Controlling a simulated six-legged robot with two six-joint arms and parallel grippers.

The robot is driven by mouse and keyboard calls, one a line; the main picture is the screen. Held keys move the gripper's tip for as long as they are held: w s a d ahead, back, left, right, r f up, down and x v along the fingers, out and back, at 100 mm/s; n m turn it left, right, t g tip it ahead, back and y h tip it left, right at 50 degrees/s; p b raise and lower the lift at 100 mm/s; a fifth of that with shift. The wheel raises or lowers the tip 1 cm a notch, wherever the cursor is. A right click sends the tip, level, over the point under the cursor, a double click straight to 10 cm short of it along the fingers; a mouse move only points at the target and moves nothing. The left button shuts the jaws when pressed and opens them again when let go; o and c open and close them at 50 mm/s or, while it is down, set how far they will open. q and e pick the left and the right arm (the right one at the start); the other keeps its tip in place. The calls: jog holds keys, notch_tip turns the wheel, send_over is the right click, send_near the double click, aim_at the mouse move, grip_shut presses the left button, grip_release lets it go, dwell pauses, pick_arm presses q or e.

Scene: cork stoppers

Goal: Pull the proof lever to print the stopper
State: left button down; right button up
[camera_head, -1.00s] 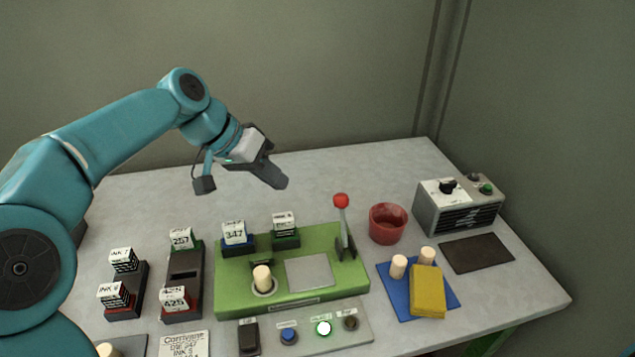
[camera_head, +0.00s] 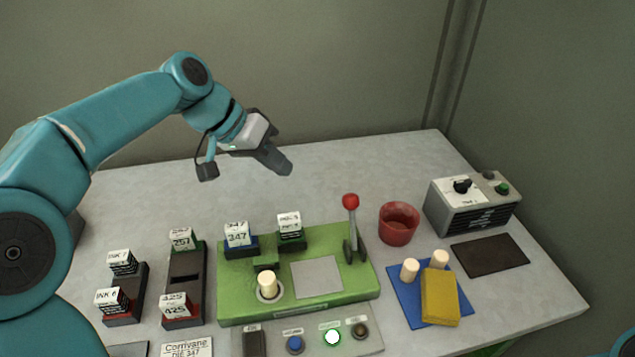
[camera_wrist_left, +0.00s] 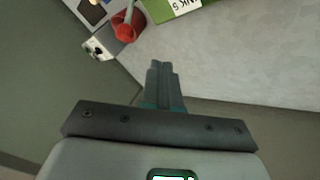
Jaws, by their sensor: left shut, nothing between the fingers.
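The proof lever (camera_head: 352,230) stands upright at the back right of the green press (camera_head: 340,293), with a red ball knob (camera_head: 350,201) on top. A pale cork stopper (camera_head: 268,285) stands in a round seat on the press's left part, beside a grey plate (camera_head: 317,277). My left gripper (camera_head: 284,167) is shut and empty, raised above the back of the table, left of and behind the lever and apart from it. Its closed fingers (camera_wrist_left: 163,85) show in the left wrist view, with nothing between them. My right gripper is not in view.
A red cup (camera_head: 398,224) stands right of the lever. A grey box with a knob (camera_head: 472,206) is behind a dark mat (camera_head: 490,255). A blue mat (camera_head: 397,301) holds stoppers and a yellow block (camera_head: 440,297). A control panel (camera_head: 371,347) with a lit green button lies in front.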

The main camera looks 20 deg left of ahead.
aim_at(352, 221)
pick_arm(q)
jog(key=w+d+f, duration=0.3)
jog(key=d+f, duration=0.4)
jog(key=d, duration=0.1)
jog(key=shift+w+d+f, duration=0.15)
jog(key=shift+w+d, duration=0.1)
jog(key=shift+w, duration=0.05)
